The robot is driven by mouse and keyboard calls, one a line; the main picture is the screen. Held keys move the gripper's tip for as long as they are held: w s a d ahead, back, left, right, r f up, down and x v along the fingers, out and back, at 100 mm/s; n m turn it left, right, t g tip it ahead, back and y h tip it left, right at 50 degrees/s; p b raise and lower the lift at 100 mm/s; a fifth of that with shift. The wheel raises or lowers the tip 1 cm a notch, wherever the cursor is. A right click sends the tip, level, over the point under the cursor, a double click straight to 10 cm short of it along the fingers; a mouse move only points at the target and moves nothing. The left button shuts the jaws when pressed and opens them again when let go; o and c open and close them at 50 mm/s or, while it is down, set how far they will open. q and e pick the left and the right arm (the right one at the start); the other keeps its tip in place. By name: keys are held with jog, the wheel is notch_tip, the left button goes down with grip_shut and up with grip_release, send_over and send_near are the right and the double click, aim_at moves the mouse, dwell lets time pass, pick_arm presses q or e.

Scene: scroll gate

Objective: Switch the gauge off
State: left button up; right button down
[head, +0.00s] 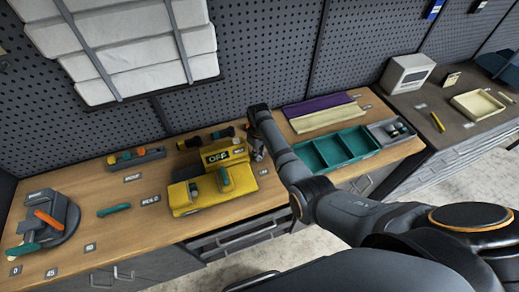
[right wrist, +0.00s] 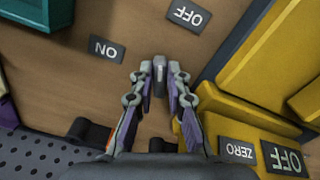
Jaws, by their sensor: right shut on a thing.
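The yellow gauge (head: 213,190) stands on the wooden bench, and its display (head: 217,156) reads OFF. In the right wrist view the gauge's yellow body (right wrist: 262,60) fills the right side, with a ZERO label (right wrist: 238,150) and the OFF display (right wrist: 284,158). My right gripper (head: 257,150) is just right of the gauge, pointing down. In the right wrist view its fingers (right wrist: 160,82) are shut on a small grey switch lever (right wrist: 159,68). An ON plate (right wrist: 106,48) and an OFF plate (right wrist: 188,14) lie near it. The lever's base is hidden. My left gripper is not in view.
A teal divided tray (head: 338,150) lies right of my right arm, with purple and cream strips (head: 320,112) behind it. A grey dial stand (head: 50,220) with an orange pointer is at the far left. A teal-handled tool (head: 114,210) lies left of the gauge.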

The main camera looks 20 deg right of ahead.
jog(key=shift+a+m+p, duration=0.2)
jog(key=shift+m+p, duration=0.7)
jog(key=shift+m, duration=1.3)
jog(key=c, duration=1.3)
grip_release()
jog(key=shift+r, duration=0.2)
notch_tip(320, 180, up, 12)
jog(key=shift+f, duration=0.2)
